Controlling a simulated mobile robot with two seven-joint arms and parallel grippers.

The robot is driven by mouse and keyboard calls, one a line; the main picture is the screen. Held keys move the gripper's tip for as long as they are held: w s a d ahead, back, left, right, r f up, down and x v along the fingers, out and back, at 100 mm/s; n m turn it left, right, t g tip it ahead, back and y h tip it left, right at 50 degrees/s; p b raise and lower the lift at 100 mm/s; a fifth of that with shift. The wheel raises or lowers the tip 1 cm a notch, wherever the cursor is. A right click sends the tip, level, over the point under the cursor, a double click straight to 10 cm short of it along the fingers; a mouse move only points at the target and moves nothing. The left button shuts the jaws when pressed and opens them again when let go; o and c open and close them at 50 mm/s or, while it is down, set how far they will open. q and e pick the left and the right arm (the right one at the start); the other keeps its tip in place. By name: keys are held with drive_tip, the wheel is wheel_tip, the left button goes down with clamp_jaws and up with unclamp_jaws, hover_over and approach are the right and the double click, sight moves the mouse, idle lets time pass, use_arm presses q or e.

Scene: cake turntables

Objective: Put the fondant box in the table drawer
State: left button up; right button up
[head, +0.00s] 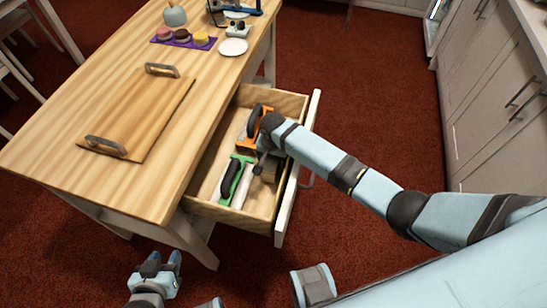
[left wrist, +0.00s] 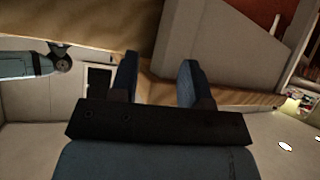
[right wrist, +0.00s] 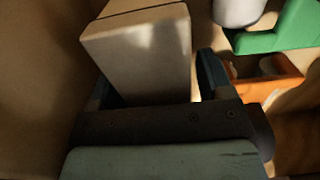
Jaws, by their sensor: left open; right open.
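The table drawer (head: 262,219) is pulled open at the table's right side. My right gripper (head: 263,165) reaches down into it. In the right wrist view a pale, block-shaped box (right wrist: 140,45), which looks like the fondant box, sits between the open fingers, inside the drawer. In the head view the box (head: 269,164) is mostly hidden under my gripper. I cannot tell whether it rests flat on the drawer floor. My left gripper (head: 164,260) is open and empty, low beside the table's near end.
The drawer also holds a green tool (head: 232,180), a white piece beside it (head: 244,186) and an orange tool (head: 253,125). On the table (head: 60,155) are a handled wooden board (head: 140,115), a purple tray (head: 164,41) with round cakes and a white plate (head: 233,47). Cabinets (head: 490,80) stand at right.

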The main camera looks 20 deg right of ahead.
wheel_tip(320, 180, up, 12)
drive_tip(key=shift+r+p, duration=0.15)
drive_tip(key=shift+p, duration=0.9)
use_arm(q)
drive_tip(key=shift+a+r, duration=0.3)
drive_tip(key=shift+r, duration=0.15)
drive_tip(key=shift+d+r, duration=0.1)
drive_tip(key=shift+d, duration=0.15)
